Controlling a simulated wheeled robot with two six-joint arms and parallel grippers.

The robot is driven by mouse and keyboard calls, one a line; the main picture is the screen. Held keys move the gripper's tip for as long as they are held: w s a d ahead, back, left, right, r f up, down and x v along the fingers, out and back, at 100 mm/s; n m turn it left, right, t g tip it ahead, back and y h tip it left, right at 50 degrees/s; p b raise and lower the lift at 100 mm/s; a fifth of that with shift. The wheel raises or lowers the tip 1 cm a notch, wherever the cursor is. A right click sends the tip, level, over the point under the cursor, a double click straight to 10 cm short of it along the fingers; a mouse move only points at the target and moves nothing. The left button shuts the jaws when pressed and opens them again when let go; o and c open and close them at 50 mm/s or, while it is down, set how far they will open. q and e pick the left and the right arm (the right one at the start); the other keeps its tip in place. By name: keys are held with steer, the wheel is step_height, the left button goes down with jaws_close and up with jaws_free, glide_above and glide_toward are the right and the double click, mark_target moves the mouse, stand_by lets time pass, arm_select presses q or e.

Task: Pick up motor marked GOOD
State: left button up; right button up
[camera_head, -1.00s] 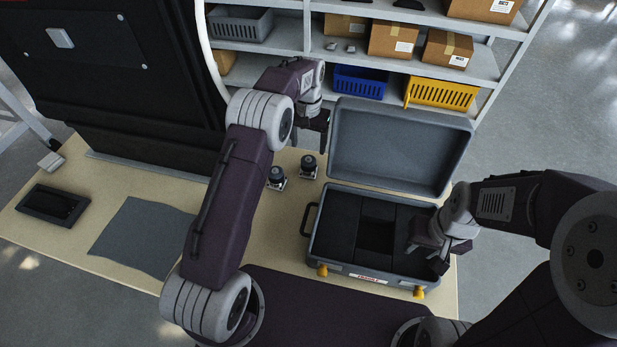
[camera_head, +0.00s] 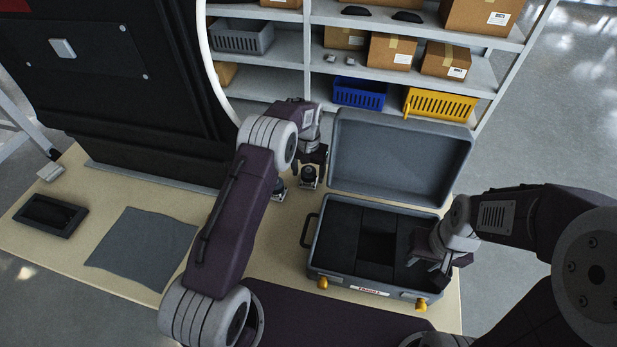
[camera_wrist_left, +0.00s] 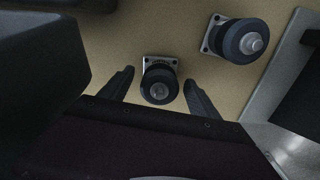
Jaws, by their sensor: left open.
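Two small dark round motors with metal square bases stand on the beige table. One motor (camera_head: 309,182) is under my left gripper (camera_head: 309,172), and the other motor (camera_head: 279,189) is just left of it, partly hidden by my arm. In the left wrist view, one motor (camera_wrist_left: 160,82) sits between the open fingers of my left gripper (camera_wrist_left: 158,85), and the other motor (camera_wrist_left: 240,41) is up and to the right, outside them. No GOOD marking is legible on either. My right gripper (camera_head: 428,262) is over the right part of the open case, its fingers apart and empty.
The open grey case (camera_head: 313,262) with black foam stands right of the motors, its lid (camera_head: 400,160) raised behind. A grey cloth (camera_head: 143,245) and a black tray (camera_head: 50,216) lie at left. Shelves with boxes, a blue basket (camera_head: 359,93) and a yellow basket (camera_head: 441,104) stand behind.

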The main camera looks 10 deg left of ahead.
mark_target(309, 170)
arm_select(q)
steer(key=shift+r, duration=0.1)
jaws_close()
